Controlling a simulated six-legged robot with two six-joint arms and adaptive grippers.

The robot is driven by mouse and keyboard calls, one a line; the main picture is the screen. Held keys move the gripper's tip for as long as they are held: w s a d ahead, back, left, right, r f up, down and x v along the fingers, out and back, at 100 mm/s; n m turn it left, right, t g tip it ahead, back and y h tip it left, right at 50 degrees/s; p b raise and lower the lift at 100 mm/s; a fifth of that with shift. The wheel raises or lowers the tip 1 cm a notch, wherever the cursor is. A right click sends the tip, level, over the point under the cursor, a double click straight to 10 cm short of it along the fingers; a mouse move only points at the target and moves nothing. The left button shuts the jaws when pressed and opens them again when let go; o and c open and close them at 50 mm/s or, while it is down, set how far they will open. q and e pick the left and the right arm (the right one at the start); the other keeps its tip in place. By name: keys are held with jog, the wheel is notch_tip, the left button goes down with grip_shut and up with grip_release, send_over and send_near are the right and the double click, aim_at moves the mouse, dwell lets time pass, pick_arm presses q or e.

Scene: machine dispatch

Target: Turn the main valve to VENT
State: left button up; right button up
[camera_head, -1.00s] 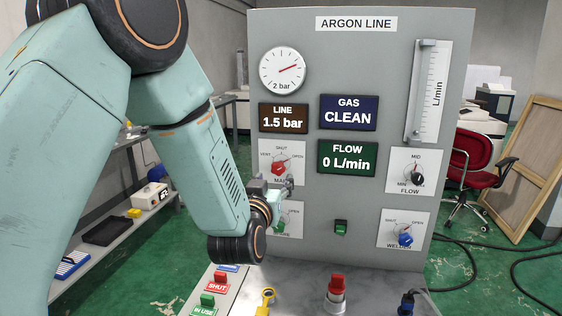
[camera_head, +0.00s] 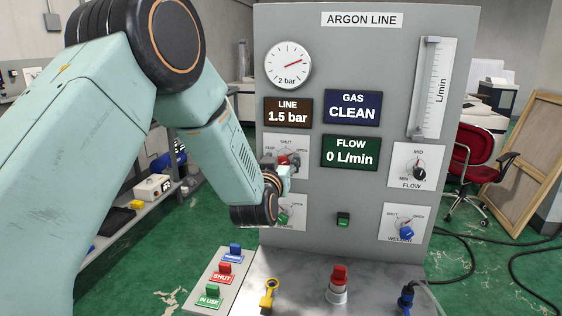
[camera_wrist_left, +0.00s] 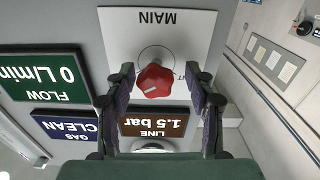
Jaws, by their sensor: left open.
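The main valve is a red knob (camera_head: 283,160) on a white plate marked VENT, SHUT and OPEN, at the panel's left. In the left wrist view the red knob (camera_wrist_left: 154,82) shows upside down below the word MAIN. My left gripper (camera_head: 287,168) is at this valve in the head view and partly covers it. In the wrist view its two fingers (camera_wrist_left: 160,78) are apart, one on each side of the knob, with gaps visible. I cannot tell clearly which mark the knob points to. My right gripper is not in view.
The grey ARGON LINE panel (camera_head: 345,195) carries displays reading 1.5 bar, CLEAN and 0 L/min. A FLOW knob (camera_head: 420,167) and a blue WELDING knob (camera_head: 406,232) are at its right. Another valve plate (camera_head: 298,214) lies just below the main valve, partly behind my arm.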

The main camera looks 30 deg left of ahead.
pick_arm(q)
jog(key=shift+w+a, duration=0.1)
jog(key=shift+w+f, duration=0.1)
jog(key=shift+f, duration=0.05)
jog(key=shift+c, duration=0.6)
jog(key=shift+w+d, duration=0.2)
jog(key=shift+d, duration=0.25)
jog(key=c, duration=0.3)
jog(key=shift+c, duration=0.7)
jog(key=shift+s+a, duration=0.15)
jog(key=shift+a, duration=0.15)
jog(key=c, duration=0.3)
jog(key=shift+d, duration=0.2)
grip_shut()
jog(key=shift+a, duration=0.1)
